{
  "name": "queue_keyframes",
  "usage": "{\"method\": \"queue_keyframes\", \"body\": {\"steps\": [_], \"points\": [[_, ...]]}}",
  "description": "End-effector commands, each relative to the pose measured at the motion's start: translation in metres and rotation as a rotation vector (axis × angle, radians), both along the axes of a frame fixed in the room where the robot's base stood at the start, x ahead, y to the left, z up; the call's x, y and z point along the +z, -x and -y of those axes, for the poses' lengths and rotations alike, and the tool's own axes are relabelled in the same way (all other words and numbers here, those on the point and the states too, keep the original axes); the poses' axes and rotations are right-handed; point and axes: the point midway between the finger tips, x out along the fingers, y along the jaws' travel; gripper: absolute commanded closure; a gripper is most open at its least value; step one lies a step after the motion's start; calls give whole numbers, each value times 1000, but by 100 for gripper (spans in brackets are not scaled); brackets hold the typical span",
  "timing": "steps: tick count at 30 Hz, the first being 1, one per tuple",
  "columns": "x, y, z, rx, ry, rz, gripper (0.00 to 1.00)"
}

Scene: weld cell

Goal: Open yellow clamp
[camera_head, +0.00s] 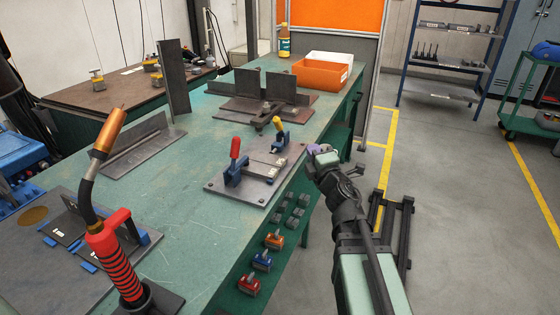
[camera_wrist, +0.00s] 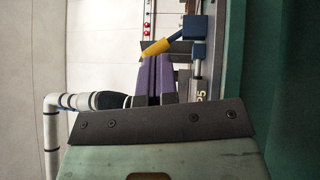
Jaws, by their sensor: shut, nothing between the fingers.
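The yellow clamp has a yellow handle (camera_head: 278,124) and a blue body (camera_head: 281,142). It stands at the far right of a grey fixture plate (camera_head: 222,187) on the green bench, its handle raised and tilted. My gripper (camera_head: 318,149) is to the right of it, past the bench edge, apart from it in the head view. In the wrist view, my purple fingers (camera_wrist: 154,76) are together and empty. The yellow handle (camera_wrist: 157,47) shows just beyond their tips, its blue body (camera_wrist: 195,27) to the right. Whether fingers and handle touch cannot be told.
A red-handled clamp (camera_head: 235,149) stands at the plate's left. Dark steel parts (camera_head: 262,112) lie behind, with an orange bin (camera_head: 320,74) farther back. A welding torch (camera_head: 110,240) stands at front left. The floor right of the bench is mostly clear.

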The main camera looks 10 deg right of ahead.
Motion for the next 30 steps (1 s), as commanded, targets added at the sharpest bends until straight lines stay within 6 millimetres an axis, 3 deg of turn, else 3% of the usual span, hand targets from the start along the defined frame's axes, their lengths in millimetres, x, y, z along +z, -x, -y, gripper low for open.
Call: {"method": "queue_keyframes", "body": {"steps": [1, 4, 11, 24, 30], "points": [[9, 3, -18, 92, 90, 39, 100], [14, 10, -42, 216, 202, 96, 100], [17, 9, -48, 242, 232, 119, 100], [35, -62, -75, 240, 227, 118, 100], [37, -78, -81, 238, 226, 118, 100]]}}
